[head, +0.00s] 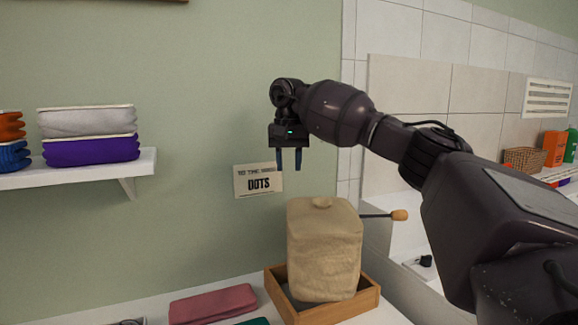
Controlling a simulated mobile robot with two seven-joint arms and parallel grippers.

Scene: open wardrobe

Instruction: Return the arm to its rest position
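My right arm comes in from the right edge and reaches across the upper middle of the head view. Its gripper (288,163) points down, with its two dark fingers apart and nothing between them. It hangs in front of the green wall, above and slightly left of a beige cloth-like bundle (325,255) in a wooden tray (368,304). The gripper appears apart from the bundle. My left gripper is not in view.
A wooden-ended stick (398,215) shows beside the bundle. A pink folded cloth (212,304) lies on the white surface. A white shelf (75,170) at left holds folded cloths (88,122). A basket (524,159) stands at right.

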